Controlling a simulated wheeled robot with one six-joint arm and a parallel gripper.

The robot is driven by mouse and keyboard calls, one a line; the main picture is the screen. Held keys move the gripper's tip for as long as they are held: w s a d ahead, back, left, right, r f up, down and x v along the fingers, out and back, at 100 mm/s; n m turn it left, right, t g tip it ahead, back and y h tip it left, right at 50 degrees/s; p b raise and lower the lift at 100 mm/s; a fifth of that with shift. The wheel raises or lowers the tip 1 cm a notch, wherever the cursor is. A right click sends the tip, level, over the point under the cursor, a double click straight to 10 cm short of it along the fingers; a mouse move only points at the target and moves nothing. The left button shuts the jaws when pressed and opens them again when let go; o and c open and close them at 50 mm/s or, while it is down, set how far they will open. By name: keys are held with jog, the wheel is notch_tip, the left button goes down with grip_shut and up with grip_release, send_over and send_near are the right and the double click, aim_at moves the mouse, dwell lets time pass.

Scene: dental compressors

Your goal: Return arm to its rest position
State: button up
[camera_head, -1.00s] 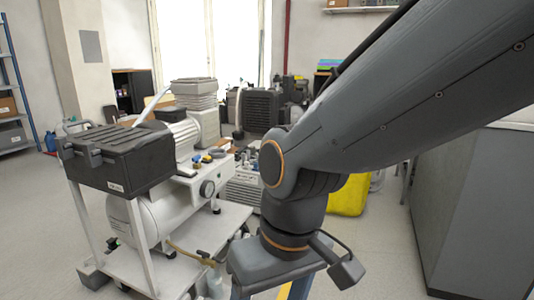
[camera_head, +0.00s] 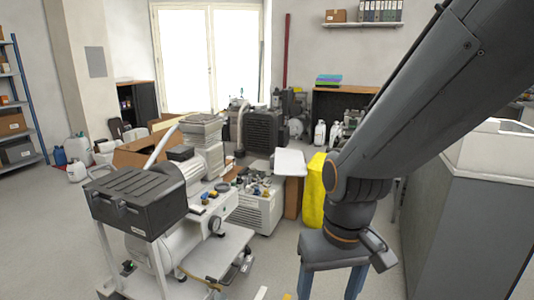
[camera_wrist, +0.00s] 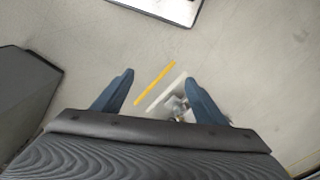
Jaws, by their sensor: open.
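My gripper (camera_wrist: 158,92) shows in the wrist view with its two blue fingers spread wide apart. Nothing is between the fingers but floor, seen some way below. In the head view my gripper (camera_head: 333,280) points down at the right of the cart, its fingertips cut off by the bottom edge. My grey arm comes in from the upper right and bends down at the wrist.
A white compressor (camera_head: 185,250) with a black box (camera_head: 135,200) stands on a cart at left. A yellow object (camera_head: 313,192) stands behind my wrist. A grey cabinet (camera_head: 465,235) is close at right. Floor (camera_head: 50,215) is clear at far left.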

jog(key=s+d+r+m+p, duration=0.2)
jog(key=d+r+p, duration=0.6)
jog(key=p, duration=0.3)
jog(key=shift+r+h, duration=0.3)
jog(key=shift+r, duration=0.45)
jog(key=shift+s, duration=0.1)
